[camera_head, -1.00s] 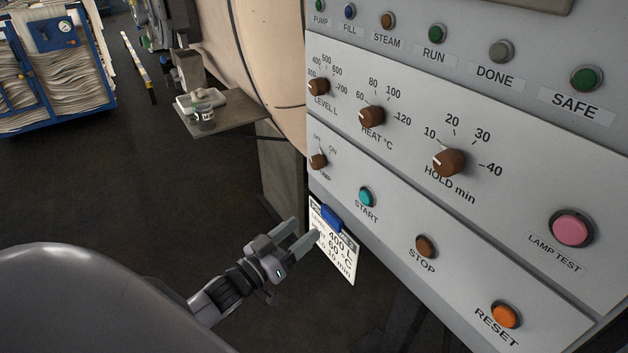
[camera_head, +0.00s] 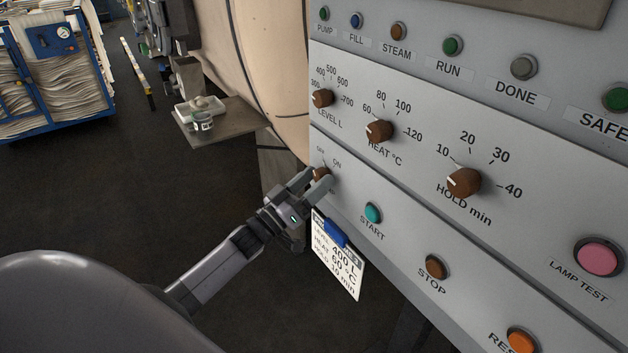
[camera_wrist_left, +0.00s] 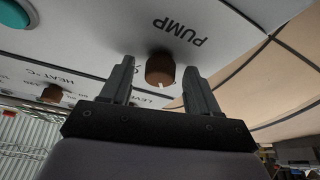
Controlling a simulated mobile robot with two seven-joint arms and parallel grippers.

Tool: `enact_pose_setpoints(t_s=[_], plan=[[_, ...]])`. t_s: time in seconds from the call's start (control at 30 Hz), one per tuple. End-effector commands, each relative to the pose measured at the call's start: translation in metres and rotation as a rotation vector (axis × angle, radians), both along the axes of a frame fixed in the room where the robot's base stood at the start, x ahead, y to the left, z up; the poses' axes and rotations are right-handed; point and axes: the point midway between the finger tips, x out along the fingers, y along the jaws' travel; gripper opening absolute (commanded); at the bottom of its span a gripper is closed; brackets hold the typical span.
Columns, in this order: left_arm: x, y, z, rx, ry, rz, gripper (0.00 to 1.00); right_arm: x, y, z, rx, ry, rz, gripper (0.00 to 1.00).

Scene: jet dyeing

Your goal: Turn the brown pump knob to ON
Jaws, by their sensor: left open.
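The brown pump knob (camera_head: 321,174) is on the left end of the lower panel row, with OFF and ON marks above it. My left gripper (camera_head: 314,181) is at the knob, open, with a finger on either side of it. In the left wrist view the brown knob (camera_wrist_left: 160,69) sits between the two open fingertips (camera_wrist_left: 160,80), below the upside-down PUMP label. Gaps show on both sides there, so the fingers look apart from it. The white pointer mark shows on the knob's near edge in that view. My right gripper is not in view.
The teal START button (camera_head: 373,212) and brown STOP button (camera_head: 436,266) are right of the knob. The level knob (camera_head: 322,98) and heat knob (camera_head: 379,131) are above. A card with a blue clip (camera_head: 335,234) hangs just below the gripper. Open floor lies left.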

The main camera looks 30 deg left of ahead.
Motion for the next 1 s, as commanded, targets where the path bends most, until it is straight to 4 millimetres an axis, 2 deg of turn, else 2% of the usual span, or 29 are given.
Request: enact_pose_setpoints(t_s=[0.27, 0.43, 0.77, 1.0], plan=[[0.001, -0.001, 0.000, 0.000, 0.001, 0.000, 0.61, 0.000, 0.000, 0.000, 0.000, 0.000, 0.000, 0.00], [0.001, -0.001, 0.000, 0.000, 0.001, 0.000, 0.06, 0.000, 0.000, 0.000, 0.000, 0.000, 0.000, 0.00], [0.001, 0.000, -0.001, 0.028, -0.011, -0.001, 0.05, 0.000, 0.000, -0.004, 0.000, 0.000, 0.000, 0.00], [0.002, 0.001, -0.003, 0.147, -0.060, -0.001, 0.05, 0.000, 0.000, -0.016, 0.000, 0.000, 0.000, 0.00]])
